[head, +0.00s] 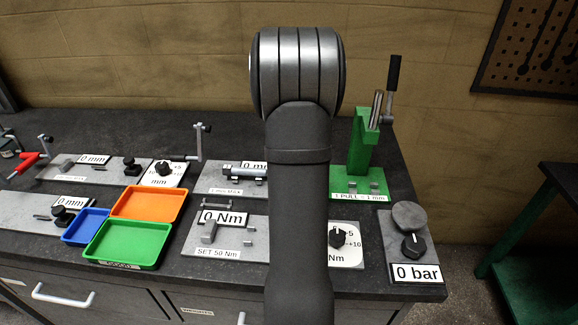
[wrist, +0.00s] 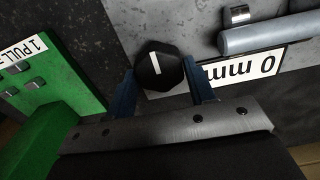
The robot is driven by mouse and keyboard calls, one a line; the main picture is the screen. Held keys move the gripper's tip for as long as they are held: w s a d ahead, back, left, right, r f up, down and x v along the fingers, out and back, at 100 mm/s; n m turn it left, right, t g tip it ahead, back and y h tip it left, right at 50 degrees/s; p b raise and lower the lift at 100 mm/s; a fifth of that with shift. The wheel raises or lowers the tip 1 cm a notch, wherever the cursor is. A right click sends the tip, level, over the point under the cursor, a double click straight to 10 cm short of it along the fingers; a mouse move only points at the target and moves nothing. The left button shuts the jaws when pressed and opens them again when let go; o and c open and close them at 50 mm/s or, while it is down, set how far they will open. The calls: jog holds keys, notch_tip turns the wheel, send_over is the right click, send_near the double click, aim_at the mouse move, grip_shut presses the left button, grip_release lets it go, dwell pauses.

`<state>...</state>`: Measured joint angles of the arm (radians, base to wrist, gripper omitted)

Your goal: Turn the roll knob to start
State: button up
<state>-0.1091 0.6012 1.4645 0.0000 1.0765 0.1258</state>
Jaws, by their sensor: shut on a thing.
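The roll knob (wrist: 157,62) is black and faceted, with a white pointer line, and sits at the edge of a grey plate in the wrist view. My gripper (wrist: 160,82) has its two blue fingers on either side of the knob, shut on it. The pointer line is nearly upright in the wrist picture. Beside the knob lie a "0 mm" label (wrist: 240,68) and a grey cylinder (wrist: 268,35). In the head view the cylinder (head: 245,172) shows on its plate, but my arm hides the knob and my gripper.
A green lever stand (head: 358,150) is right of my arm; its green base shows close to my gripper in the wrist view (wrist: 38,85). A torque knob (head: 337,236) and a "0 bar" knob (head: 413,246) are nearer the front. Orange (head: 150,203), blue and green trays lie left.

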jog(key=n, duration=0.4)
jog(key=shift+n, duration=0.3)
jog(key=n, duration=0.4)
jog(key=shift+a+n, duration=0.1)
jog(key=shift+n, duration=0.2)
jog(key=n, duration=0.4)
jog(key=shift+n, duration=0.3)
jog(key=n, duration=0.8)
jog(key=shift+s+r, duration=0.1)
jog(key=n, duration=0.4)
jog(key=shift+n, duration=0.3)
jog(key=n, duration=0.4)
jog(key=shift+n, duration=2)
